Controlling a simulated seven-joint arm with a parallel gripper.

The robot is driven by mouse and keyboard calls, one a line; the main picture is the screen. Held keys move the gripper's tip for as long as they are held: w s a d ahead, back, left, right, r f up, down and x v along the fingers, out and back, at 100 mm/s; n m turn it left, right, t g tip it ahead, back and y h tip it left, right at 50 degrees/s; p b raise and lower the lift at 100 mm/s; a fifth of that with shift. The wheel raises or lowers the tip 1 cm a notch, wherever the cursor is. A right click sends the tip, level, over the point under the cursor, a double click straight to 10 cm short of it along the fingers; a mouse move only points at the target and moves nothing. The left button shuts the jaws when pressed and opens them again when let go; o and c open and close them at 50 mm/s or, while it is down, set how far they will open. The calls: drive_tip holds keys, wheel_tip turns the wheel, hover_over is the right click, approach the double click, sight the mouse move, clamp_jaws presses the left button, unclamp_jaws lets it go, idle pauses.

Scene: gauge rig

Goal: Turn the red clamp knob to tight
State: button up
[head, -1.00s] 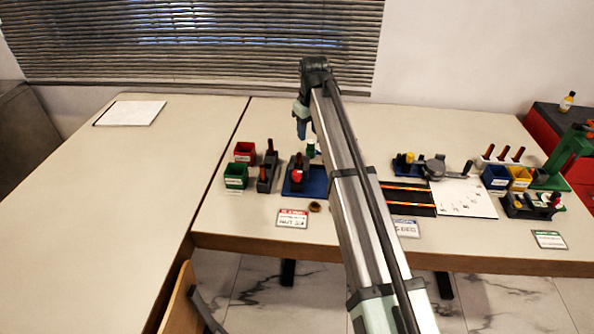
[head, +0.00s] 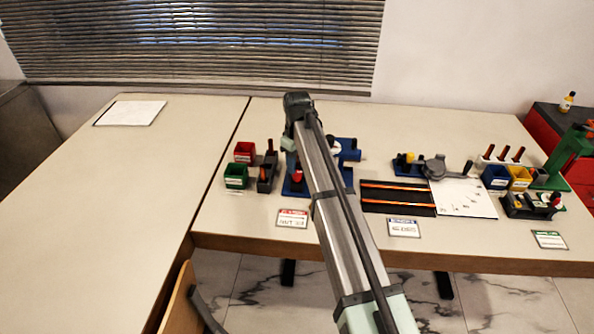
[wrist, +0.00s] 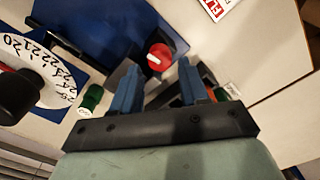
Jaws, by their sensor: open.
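The red clamp knob (wrist: 159,57) has a white mark on its top. In the wrist view it lies just beyond and between my two blue fingertips. My gripper (wrist: 159,66) is open with nothing held; I cannot tell whether a finger touches the knob. In the head view the red knob (head: 297,176) shows as a small red patch on the blue base (head: 292,192), partly hidden by my arm. The fingers are mostly hidden there.
A white numbered dial (wrist: 25,58) with a black knob stands left in the wrist view. Red (head: 244,151) and green (head: 235,175) bins and a dark holder (head: 265,182) stand left of the blue base. A black tray (head: 398,198) lies to the right. The left table is mostly clear.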

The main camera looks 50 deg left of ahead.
sight(297, 172)
drive_tip(key=shift+f, duration=1.8)
drive_tip(key=c, duration=0.8)
drive_tip(key=shift+o, duration=0.2)
drive_tip(key=shift+m, duration=1)
drive_tip(key=o, duration=0.8)
drive_tip(key=shift+c, duration=0.2)
drive_tip(key=shift+r, duration=0.1)
